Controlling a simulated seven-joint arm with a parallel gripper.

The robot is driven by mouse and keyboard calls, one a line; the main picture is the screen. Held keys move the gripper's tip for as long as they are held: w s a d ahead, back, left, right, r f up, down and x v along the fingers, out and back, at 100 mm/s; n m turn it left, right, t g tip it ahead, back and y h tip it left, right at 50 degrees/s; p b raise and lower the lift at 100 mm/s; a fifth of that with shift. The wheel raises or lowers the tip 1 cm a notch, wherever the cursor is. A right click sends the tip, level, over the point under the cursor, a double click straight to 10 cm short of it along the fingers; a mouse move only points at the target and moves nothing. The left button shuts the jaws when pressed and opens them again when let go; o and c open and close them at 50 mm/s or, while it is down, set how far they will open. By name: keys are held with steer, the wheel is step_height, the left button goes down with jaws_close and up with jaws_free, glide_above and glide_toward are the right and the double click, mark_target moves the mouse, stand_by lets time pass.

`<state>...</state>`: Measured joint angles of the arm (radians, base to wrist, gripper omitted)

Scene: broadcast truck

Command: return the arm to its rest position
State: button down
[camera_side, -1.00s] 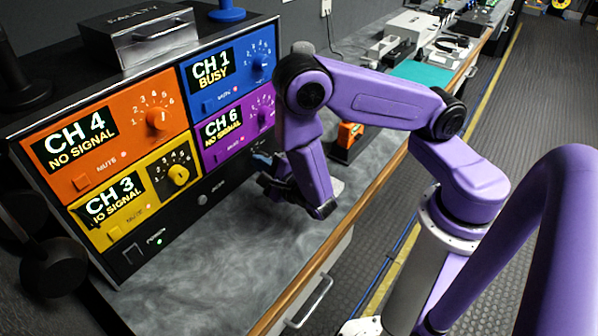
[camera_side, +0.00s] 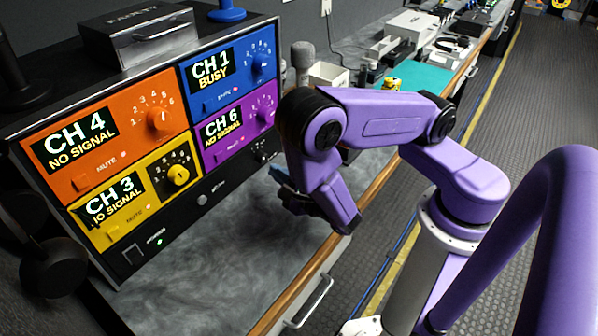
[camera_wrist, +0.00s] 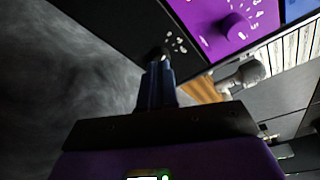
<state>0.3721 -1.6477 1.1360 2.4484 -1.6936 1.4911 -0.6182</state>
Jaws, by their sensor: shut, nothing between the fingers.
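My gripper (camera_side: 279,180) hangs above the grey worktop, a short way to the right of the channel panel and apart from it. In the side view my purple arm partly hides it. In the wrist view the blue fingers of my gripper (camera_wrist: 157,88) lie together, with nothing visible between them. My arm is bent, with its wrist part pointing down over the worktop.
The panel has orange CH 4 (camera_side: 99,148), yellow CH 3 (camera_side: 133,205), blue CH 1 (camera_side: 228,78) and purple CH 6 (camera_side: 234,132) modules. A grey microphone (camera_side: 302,56) stands behind my arm. The front worktop (camera_side: 215,262) is clear.

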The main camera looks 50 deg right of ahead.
steer(key=shift+s, duration=0.1)
steer(key=s+d+r+m+g+h, duration=0.7)
steer(key=d+r+m+g, duration=0.15)
steer(key=m, duration=0.95)
steer(key=s+a+r+m+g+y, duration=0.2)
steer(key=s+m+g+y, duration=0.1)
steer(key=s+m+y, duration=0.2)
steer(key=s+a+r+m+g+y, duration=0.2)
steer(key=s+a+m+g+y, duration=0.1)
steer(key=s+m, duration=0.5)
steer(key=m+g+y, duration=0.1)
steer(key=m+y, duration=0.1)
steer(key=shift+s+a+r+y, duration=0.2)
steer(key=shift+s+r+y, duration=0.05)
steer(key=shift+r+y, duration=0.15)
